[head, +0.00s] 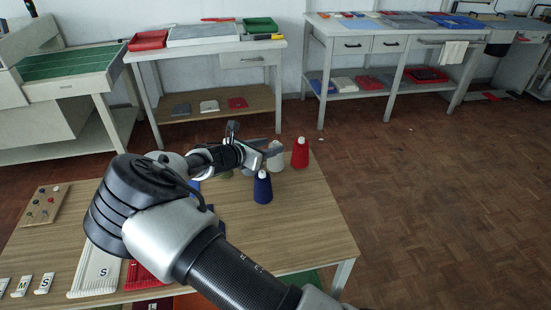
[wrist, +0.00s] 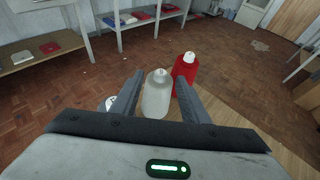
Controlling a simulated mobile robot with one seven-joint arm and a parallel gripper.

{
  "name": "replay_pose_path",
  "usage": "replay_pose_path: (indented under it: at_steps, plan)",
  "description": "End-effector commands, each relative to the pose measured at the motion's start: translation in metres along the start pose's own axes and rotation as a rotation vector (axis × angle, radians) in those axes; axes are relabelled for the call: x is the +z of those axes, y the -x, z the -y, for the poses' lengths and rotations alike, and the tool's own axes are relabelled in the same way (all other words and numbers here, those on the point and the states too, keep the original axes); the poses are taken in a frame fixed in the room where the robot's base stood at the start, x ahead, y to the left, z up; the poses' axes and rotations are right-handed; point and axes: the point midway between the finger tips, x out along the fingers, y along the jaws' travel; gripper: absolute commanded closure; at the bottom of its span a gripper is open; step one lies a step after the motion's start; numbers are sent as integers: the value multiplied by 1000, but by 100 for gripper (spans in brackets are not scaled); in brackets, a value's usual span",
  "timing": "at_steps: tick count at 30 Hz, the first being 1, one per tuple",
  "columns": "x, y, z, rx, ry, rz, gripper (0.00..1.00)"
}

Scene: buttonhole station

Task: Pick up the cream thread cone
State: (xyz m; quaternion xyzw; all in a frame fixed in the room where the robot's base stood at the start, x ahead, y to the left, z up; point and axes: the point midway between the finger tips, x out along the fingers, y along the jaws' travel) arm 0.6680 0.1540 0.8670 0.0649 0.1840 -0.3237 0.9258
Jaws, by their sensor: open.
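The cream thread cone (wrist: 157,95) stands upright on the wooden table, with a pale top. In the head view the cream cone (head: 275,157) is partly hidden by my gripper (head: 265,150). In the wrist view my gripper (wrist: 160,100) is open, with one finger on each side of the cream cone. I cannot tell whether either finger touches it. A red thread cone (head: 300,154) stands just to the right, and it also shows close beside the right finger in the wrist view (wrist: 185,72). A blue thread cone (head: 262,188) stands nearer, in front of the cream cone.
The wooden table (head: 300,225) has free room at its right front. Benches with trays stand behind, such as a red tray (head: 148,40). Open parquet floor lies to the right.

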Motion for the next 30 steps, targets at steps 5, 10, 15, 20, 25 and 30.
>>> replay_pose_path:
  at_steps: [5,10,15,20,25,30]
  plan:
    - [-2,-30,2,-2,1,2,59]
    - [-2,-39,1,1,1,0,59]
    - [-2,-38,1,0,1,0,66]
    - [-2,-38,1,0,1,0,93]
    - [-1,-38,1,0,1,1,100]
    - [5,-36,1,0,0,1,100]
